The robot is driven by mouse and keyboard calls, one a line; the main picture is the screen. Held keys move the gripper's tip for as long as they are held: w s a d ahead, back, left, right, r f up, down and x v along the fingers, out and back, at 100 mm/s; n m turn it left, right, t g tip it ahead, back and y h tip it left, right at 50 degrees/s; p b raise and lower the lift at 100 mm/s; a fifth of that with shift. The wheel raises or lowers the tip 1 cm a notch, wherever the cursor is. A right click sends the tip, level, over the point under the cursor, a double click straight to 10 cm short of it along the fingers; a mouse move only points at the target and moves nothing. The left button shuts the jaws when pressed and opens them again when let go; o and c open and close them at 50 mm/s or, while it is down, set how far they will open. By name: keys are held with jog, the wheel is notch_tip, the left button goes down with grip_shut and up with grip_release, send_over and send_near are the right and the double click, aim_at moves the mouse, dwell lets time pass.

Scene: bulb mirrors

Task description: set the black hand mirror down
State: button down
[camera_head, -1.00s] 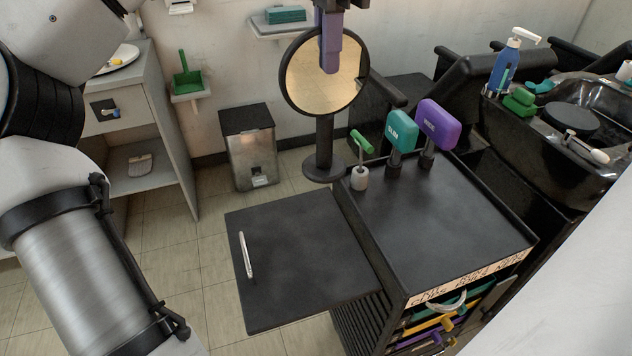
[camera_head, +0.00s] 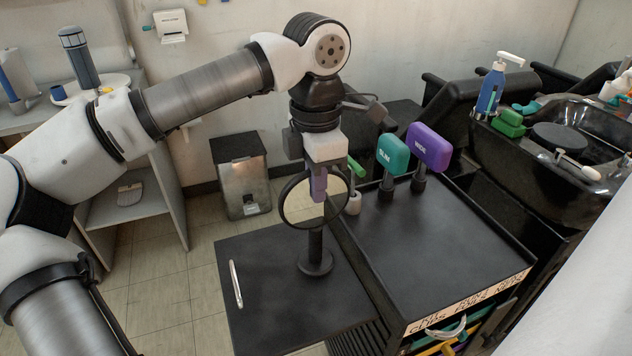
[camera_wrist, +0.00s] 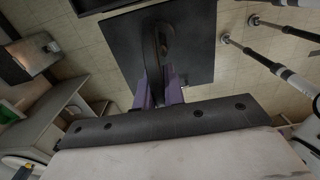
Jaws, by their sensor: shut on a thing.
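The black hand mirror (camera_head: 296,206) is upright, with a round glass in a black rim, a short stem and a disc foot. My gripper (camera_head: 319,190), with purple fingers, is shut on the upper part of its round head. The foot appears over the black side shelf (camera_head: 262,318) of the trolley, near its inner edge; I cannot tell whether it touches. In the wrist view the mirror (camera_wrist: 152,42) shows edge-on between the purple fingers (camera_wrist: 160,88), above the dark shelf (camera_wrist: 195,45).
The trolley top (camera_head: 440,245) stands right of the mirror. A teal brush (camera_head: 393,155), a purple brush (camera_head: 429,147) and a green-handled tool (camera_head: 356,168) stand at its back. A white handle (camera_head: 236,283) lies along the shelf's left side. The shelf's front is clear.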

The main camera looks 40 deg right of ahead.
jog(key=shift+f, duration=0.35)
jog(key=c, duration=1.5)
grip_release()
notch_tip(320, 180, up, 12)
jog(key=shift+r, duration=0.1)
